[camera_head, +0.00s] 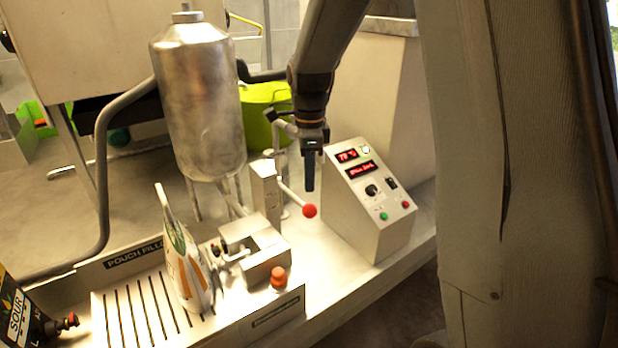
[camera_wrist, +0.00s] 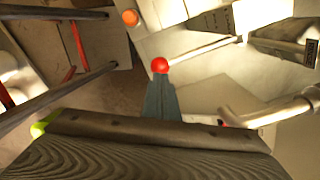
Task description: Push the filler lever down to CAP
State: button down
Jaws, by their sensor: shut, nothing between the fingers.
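The filler lever is a thin pale rod with a red ball knob (camera_head: 309,210), slanting down to the right from a metal post (camera_head: 264,185) on the pouch filler. My gripper (camera_head: 310,172) is shut and empty, pointing down above the knob in the head view. In the wrist view the red knob (camera_wrist: 160,65) shows just beyond the tips of my shut gripper (camera_wrist: 161,80). I cannot tell whether they touch. No CAP mark is readable. A white pouch (camera_head: 187,262) stands upright on the slotted drip tray (camera_head: 113,318).
A control box (camera_head: 366,200) with red displays stands right of the lever, close to my gripper. A metal tank (camera_head: 200,110) stands to the left. A clamp block with an orange knob (camera_head: 278,276) is in front. A green bucket (camera_head: 258,115) is behind.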

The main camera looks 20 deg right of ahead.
aim_at(309, 204)
jog(key=shift+f+b, duration=3.2)
jog(key=shift+f, duration=0.65)
jog(key=shift+w+a+f+b, duration=0.15)
jog(key=shift+f+b, duration=0.1)
jog(key=shift+f, duration=0.35)
jog(key=shift+w+d+f+b, duration=0.1)
jog(key=shift+f+b, duration=0.15)
jog(key=shift+f, duration=0.4)
jog(key=shift+w+a+f+b, duration=0.15)
jog(key=shift+f+b, duration=0.1)
jog(key=shift+f, duration=0.35)
jog(key=shift+r, duration=0.1)
notch_tip(309, 204, up, 10)
jog(key=p, duration=0.8)
